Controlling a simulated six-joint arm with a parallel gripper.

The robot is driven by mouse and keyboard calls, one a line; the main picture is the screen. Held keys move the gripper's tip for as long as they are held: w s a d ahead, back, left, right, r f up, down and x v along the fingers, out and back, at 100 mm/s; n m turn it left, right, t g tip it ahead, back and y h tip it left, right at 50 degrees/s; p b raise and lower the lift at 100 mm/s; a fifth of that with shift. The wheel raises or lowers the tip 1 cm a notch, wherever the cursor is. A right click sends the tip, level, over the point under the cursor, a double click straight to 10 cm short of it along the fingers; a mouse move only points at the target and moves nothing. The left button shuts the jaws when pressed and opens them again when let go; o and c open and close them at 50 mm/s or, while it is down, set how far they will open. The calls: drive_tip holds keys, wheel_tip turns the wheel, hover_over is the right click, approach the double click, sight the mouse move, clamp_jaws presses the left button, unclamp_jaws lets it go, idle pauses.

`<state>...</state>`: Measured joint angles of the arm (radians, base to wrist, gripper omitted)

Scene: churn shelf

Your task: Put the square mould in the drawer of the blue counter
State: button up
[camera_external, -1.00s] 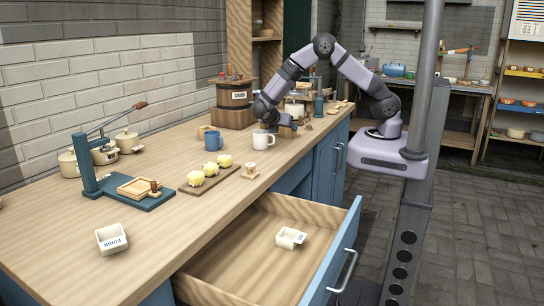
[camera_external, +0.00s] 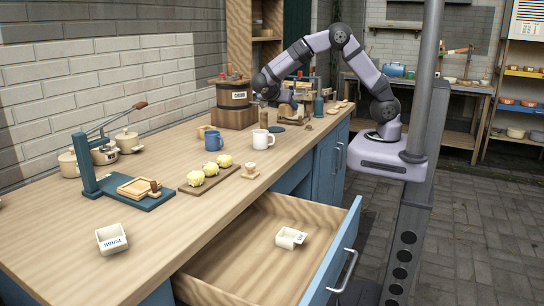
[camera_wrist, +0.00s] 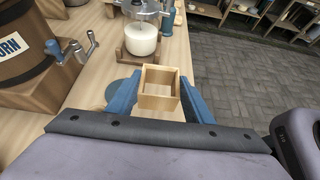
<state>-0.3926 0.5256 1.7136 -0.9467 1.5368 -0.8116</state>
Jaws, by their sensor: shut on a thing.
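The square mould, a small open wooden frame (camera_wrist: 158,103), sits between the blue fingers of my gripper (camera_wrist: 158,100) in the wrist view. My gripper is shut on it. In the external view my gripper (camera_external: 284,98) is raised above the far part of the counter, beside the wooden barrel churn; the mould is too small to make out clearly there. The blue counter (camera_external: 328,165) has a wooden top. Its drawer (camera_external: 235,265) is pulled open at the front, far from my gripper. A small white labelled tub (camera_external: 290,237) lies in the drawer.
The barrel churn (camera_external: 233,105) stands left of my gripper. A white mug (camera_external: 263,139), blue mug (camera_external: 212,141), board of yellow lumps (camera_external: 209,178), blue press (camera_external: 125,185) and labelled white dish (camera_external: 111,239) stand on the counter. The drawer's left floor is clear.

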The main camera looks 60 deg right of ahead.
drive_tip(key=shift+r, duration=0.4)
